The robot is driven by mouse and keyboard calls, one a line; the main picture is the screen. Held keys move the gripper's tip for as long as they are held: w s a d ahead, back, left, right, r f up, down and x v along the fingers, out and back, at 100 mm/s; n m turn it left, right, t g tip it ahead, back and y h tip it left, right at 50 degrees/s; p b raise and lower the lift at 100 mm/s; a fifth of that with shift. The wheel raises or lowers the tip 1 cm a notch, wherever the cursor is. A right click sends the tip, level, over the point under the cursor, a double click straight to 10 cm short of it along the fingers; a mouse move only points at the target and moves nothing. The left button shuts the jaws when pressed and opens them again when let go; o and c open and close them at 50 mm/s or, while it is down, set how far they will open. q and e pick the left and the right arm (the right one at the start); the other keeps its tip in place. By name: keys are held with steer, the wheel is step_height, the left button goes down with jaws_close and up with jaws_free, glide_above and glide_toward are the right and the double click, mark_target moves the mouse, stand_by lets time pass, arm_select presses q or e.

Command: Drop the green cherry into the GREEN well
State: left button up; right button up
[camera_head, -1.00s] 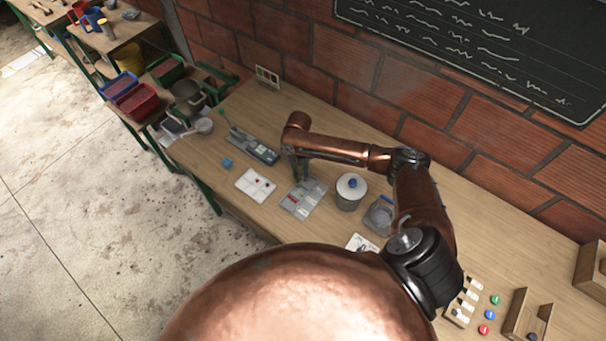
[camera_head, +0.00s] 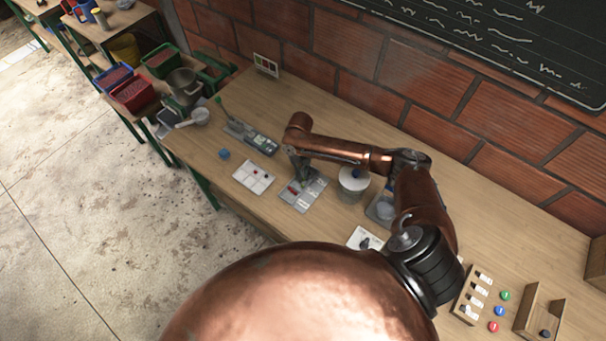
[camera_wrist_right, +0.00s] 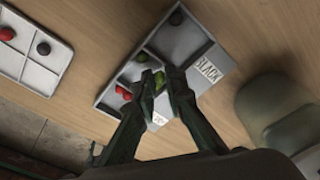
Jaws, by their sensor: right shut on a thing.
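My right gripper (camera_wrist_right: 155,88) is shut on a small green cherry (camera_wrist_right: 159,79), held between the fingertips over the grey sorting tray (camera_wrist_right: 112,97). In the head view the right gripper (camera_head: 304,180) is over the same tray (camera_head: 291,204), and the cherry is too small to make out there. The tray has compartments and labels; one reads BLACK (camera_wrist_right: 208,69). Another green piece (camera_wrist_right: 142,57) and a red one (camera_wrist_right: 122,92) lie in the tray beside the fingers. The fingers hide part of the tray, so I cannot tell which well is the green one. My left gripper is out of view.
A white tray (camera_head: 243,182) with red and dark cherries lies left of the sorting tray. A lidded pot (camera_head: 353,184) stands close to its right. A lever device (camera_head: 252,138) and a blue cube (camera_head: 224,154) are farther left. The wall is behind the table.

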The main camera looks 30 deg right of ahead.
steer(key=o, duration=0.7)
steer(key=shift+r, duration=0.1)
steer(key=r, duration=0.4)
steer(key=w+r, duration=0.1)
steer(key=r, duration=0.7)
steer(key=shift+w+d, duration=0.1)
steer(key=shift+w, duration=0.15)
steer(key=shift+f, duration=0.1)
